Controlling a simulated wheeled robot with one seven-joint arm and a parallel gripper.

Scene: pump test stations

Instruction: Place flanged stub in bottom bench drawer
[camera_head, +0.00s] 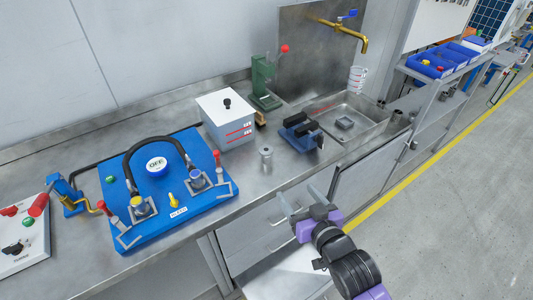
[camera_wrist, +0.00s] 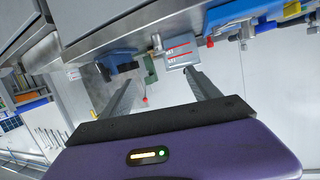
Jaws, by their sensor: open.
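A small grey metal cylinder with a wider rim, which looks like the flanged stub (camera_head: 266,155), stands upright on the steel bench between the blue pump board and the blue vise. It also seems to show in the wrist view (camera_wrist: 157,42), near the bench edge. My gripper (camera_head: 298,193) is open and empty, in front of the bench edge and apart from the stub. Its two fingers (camera_wrist: 163,76) point toward the bench. Below the bench, an upper drawer front with a handle (camera_head: 279,222) shows. A lower drawer (camera_head: 275,277) appears pulled out, partly hidden by my arm.
The blue pump board (camera_head: 165,190) with a hose lies left of the stub. A white box (camera_head: 227,118), green press (camera_head: 264,82) and blue vise (camera_head: 300,135) stand behind and right. A sink tray (camera_head: 345,115) is farther right. The floor right is clear.

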